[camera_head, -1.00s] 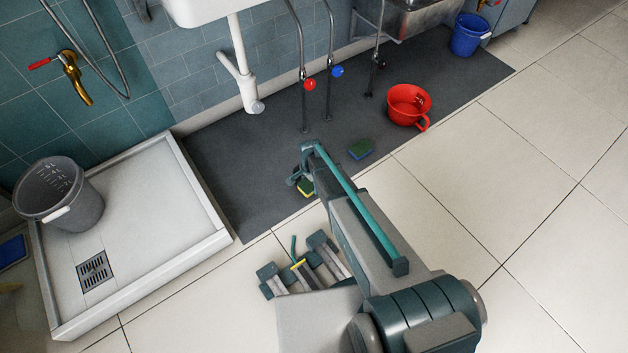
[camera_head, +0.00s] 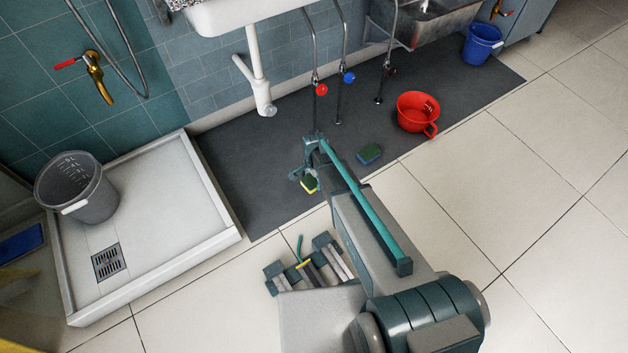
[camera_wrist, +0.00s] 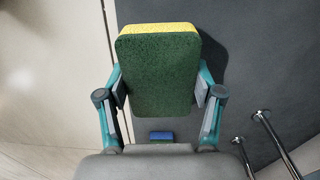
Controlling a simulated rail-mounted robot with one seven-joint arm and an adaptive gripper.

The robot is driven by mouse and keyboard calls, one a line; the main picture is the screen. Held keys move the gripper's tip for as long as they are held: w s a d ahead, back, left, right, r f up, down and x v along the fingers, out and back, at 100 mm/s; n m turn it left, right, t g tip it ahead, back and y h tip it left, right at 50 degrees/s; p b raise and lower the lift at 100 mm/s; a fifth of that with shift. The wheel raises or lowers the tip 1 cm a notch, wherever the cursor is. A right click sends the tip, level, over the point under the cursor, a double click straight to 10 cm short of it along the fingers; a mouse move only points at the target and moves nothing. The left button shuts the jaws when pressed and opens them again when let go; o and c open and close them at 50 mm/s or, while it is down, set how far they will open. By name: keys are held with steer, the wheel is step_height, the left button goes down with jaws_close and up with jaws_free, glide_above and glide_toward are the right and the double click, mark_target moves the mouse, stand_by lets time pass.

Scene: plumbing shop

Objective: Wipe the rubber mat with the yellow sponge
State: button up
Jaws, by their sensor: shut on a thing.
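The rubber mat (camera_head: 262,160) is a dark grey sheet on the floor along the tiled wall; it also fills much of the wrist view (camera_wrist: 245,60). My gripper (camera_head: 308,177) is over the mat near its front edge. It is shut on the yellow sponge (camera_head: 311,185), which has a dark green scouring side. In the wrist view the sponge (camera_wrist: 158,75) sits between both fingers, green side towards the camera, yellow along its far edge. I cannot tell whether the sponge touches the mat.
A red pot (camera_head: 417,112) and blue bucket (camera_head: 481,40) stand further right. Tap pipes (camera_head: 341,80) rise behind. A grey bucket (camera_head: 77,188) stands in the shower tray (camera_head: 165,205) at left.

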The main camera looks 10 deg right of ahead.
steer(key=shift+r+p, duration=0.35)
steer(key=shift+r, duration=0.45)
steer(key=s+d+r+p, duration=0.3)
steer(key=s+d+r, duration=0.1)
steer(key=s+r, duration=0.4)
steer(key=shift+s+d+p, duration=0.2)
steer(key=shift+s+p, duration=0.2)
steer(key=shift+s, duration=0.1)
stand_by(0.6)
